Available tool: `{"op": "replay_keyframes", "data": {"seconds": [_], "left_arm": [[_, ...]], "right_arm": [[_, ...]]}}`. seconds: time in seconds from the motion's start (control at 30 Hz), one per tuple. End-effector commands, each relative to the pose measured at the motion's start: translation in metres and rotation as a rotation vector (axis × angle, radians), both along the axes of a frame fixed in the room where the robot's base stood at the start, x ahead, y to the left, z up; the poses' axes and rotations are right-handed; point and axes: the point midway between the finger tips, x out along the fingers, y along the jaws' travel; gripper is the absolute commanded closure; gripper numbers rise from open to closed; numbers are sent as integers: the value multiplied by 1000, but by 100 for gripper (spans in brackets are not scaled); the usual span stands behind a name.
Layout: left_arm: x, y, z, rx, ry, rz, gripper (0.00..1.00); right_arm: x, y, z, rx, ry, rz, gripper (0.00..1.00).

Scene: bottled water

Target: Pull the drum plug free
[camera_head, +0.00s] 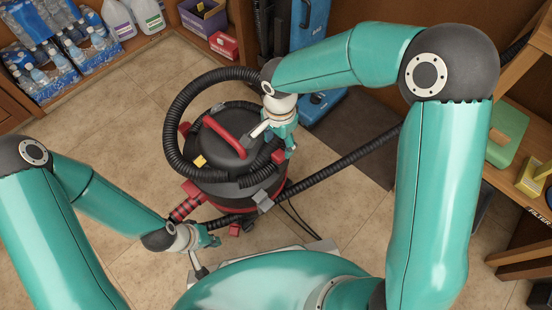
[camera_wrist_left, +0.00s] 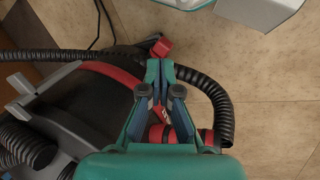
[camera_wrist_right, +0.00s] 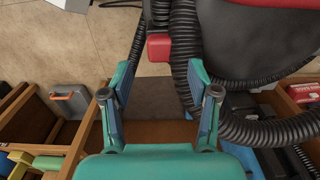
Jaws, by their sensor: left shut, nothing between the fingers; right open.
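The drum vacuum (camera_head: 232,140) stands on the tiled floor, with a black lid, red handle and black hose. A small red piece (camera_head: 234,230) shows low at its near side; it also shows in the left wrist view (camera_wrist_left: 162,47), just beyond my left fingertips. I cannot tell if it is the drum plug or touches the fingers. My left gripper (camera_head: 213,241) is shut and empty, beside the ribbed hose; its fingers meet in the left wrist view (camera_wrist_left: 158,68). My right gripper (camera_head: 290,150) is open and empty by the drum's right side; it also shows in the right wrist view (camera_wrist_right: 160,80).
The black hose (camera_head: 345,160) loops over the drum and stretches right. Bottled water packs (camera_head: 45,75) and white jugs (camera_head: 130,18) stand at the back left. A blue upright machine (camera_head: 308,20) is behind. A wooden shelf (camera_head: 515,165) is at the right.

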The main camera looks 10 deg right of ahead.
Motion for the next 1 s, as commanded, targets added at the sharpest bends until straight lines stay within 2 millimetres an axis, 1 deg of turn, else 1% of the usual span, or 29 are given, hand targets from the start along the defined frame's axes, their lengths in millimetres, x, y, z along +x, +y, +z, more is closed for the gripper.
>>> {"op": "replay_keyframes", "data": {"seconds": [0.03, 0.17, 0.2, 0.33, 0.5, 0.77, 1.0], "left_arm": [[0, 0, -11, 0, 0, 0, 100], [0, 0, -22, 0, 0, 0, 100], [0, 0, -30, 0, 0, 0, 100], [0, 0, -41, 0, 1, 0, 100], [0, 0, -46, 0, 1, 0, 100], [0, 0, -45, 0, 0, 0, 100], [0, 0, -45, 0, 0, 0, 100]], "right_arm": [[-1, 0, -14, 0, 2, 0, 40], [-1, 0, -32, 0, 2, 0, 40], [0, 0, -39, 1, 1, 0, 40], [0, 0, -50, 1, 1, 0, 40], [0, 1, -54, 1, 1, 1, 40], [0, 1, -53, 1, 1, 1, 40], [0, 1, -54, 1, 1, 2, 59]]}}
